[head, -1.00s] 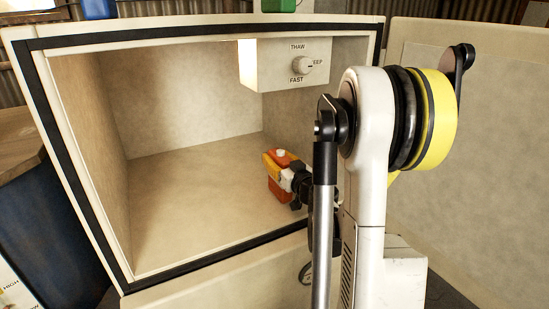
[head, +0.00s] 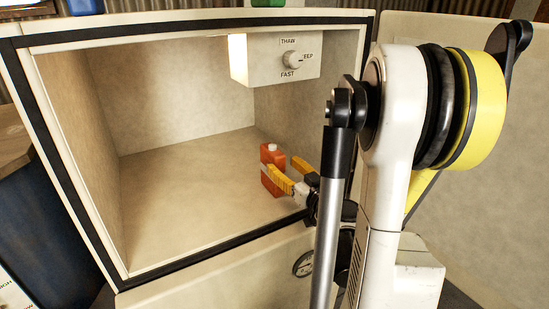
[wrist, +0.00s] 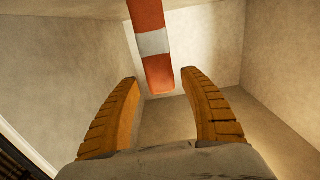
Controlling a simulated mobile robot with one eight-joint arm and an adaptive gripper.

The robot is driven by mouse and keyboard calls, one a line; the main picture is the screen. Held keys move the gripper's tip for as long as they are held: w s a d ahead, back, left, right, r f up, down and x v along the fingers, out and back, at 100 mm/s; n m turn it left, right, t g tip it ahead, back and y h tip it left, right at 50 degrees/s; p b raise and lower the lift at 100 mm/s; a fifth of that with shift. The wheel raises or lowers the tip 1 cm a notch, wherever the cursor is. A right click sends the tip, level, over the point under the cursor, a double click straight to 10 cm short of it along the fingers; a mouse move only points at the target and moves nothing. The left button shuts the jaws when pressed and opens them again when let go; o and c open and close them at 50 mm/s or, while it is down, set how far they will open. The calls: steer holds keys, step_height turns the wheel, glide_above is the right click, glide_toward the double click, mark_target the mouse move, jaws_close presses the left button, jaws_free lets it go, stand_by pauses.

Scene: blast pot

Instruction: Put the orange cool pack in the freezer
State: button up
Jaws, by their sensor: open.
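The orange cool pack (head: 272,165), with a white cap and a pale band, stands upright on the freezer floor, toward the right side near the opening. The open white freezer (head: 190,172) has a black seal around its mouth. My gripper (head: 284,175) has yellow fingers and is at the front right of the freezer, close to the pack. In the wrist view the fingers (wrist: 160,90) are spread apart with nothing between them, and the cool pack (wrist: 155,60) shows beyond their tips. The head view does not show clearly whether a finger touches the pack.
A control box (head: 275,62) with a dial marked THAW and FAST hangs from the freezer ceiling at the right. The freezer door (head: 505,160) stands open on the right, behind my arm. The left and back freezer floor is clear.

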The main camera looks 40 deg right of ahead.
steer(key=shift+v, duration=0.8)
steer(key=shift+r, duration=0.15)
steer(key=w+a+r+m+g+h, duration=0.2)
steer(key=a+r+m+h, duration=0.15)
steer(key=a+r, duration=0.35)
steer(key=s+a+f+n+g+y, duration=0.2)
steer(key=s+a+f, duration=0.1)
steer(key=a, duration=0.5)
steer(key=s+a+f+n+g+y, duration=0.2)
steer(key=s+a+f+g+y, duration=0.1)
steer(key=a, duration=0.5)
steer(key=s+a+f+n+g+y, duration=0.2)
steer(key=s+a+f, duration=0.3)
steer(key=a, duration=0.3)
steer(key=shift+s+a+g+y, duration=0.25)
steer(key=shift+s+g+y, duration=0.2)
steer(key=shift+s+g, duration=0.3)
steer(key=shift+o, duration=0.3)
